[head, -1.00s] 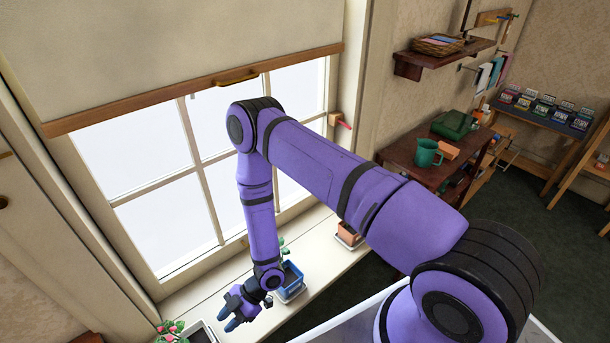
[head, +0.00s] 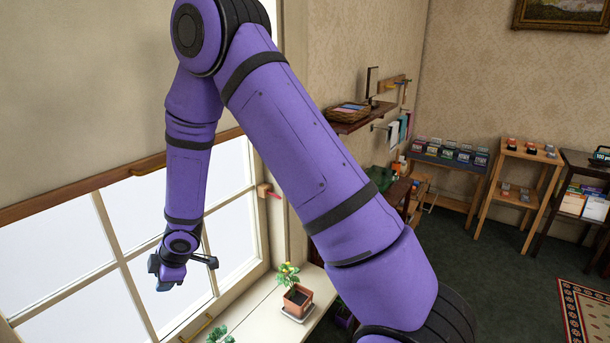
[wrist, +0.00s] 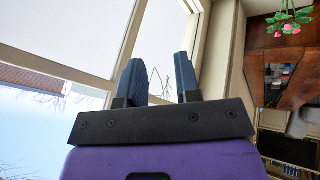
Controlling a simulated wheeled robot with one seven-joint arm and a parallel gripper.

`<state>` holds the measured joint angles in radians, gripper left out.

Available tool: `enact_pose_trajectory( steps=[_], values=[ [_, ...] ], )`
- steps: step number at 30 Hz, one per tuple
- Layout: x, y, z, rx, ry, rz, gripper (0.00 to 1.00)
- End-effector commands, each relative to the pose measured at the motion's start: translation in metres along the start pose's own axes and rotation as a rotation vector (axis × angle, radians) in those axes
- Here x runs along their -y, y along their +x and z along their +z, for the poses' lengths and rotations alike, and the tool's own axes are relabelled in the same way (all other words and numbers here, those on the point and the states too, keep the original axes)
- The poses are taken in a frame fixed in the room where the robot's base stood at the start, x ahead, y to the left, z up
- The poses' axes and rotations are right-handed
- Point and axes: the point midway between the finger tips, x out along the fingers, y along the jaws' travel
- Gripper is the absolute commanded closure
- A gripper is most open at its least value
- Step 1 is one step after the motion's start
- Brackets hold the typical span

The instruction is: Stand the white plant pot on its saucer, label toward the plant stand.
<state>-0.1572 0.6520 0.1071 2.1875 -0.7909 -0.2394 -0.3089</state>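My gripper (head: 166,276) hangs in front of the window panes, above the sill, in the head view. In the wrist view, its two blue fingers (wrist: 161,78) are apart with nothing between them. I cannot make out the white plant pot or an empty saucer in the current views. I cannot tell which piece of furniture is the plant stand.
On the windowsill (head: 257,316), a terracotta pot (head: 297,298) with a flowering plant stands on a pale saucer (head: 298,315). Green leaves (head: 219,335) show at the bottom edge. A wall shelf (head: 350,125) and a wooden stand (head: 522,190) are farther right. Dark floor lies open there.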

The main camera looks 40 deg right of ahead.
Motion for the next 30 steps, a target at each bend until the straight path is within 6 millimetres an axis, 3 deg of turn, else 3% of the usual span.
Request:
enact_pose_trajectory(
  steps=[1, 6, 14, 23, 30],
  values=[
    [-0.013, -0.023, 0.000, 0.024, 0.029, 0.035, 0.69],
    [-0.038, -0.093, 0.005, 0.107, 0.148, 0.126, 0.69],
    [-0.051, -0.200, 0.018, 0.201, 0.359, 0.244, 0.69],
    [-0.027, -0.315, 0.034, 0.256, 0.627, 0.338, 0.69],
    [0.016, -0.391, 0.046, 0.261, 0.846, 0.373, 0.69]
  ],
)
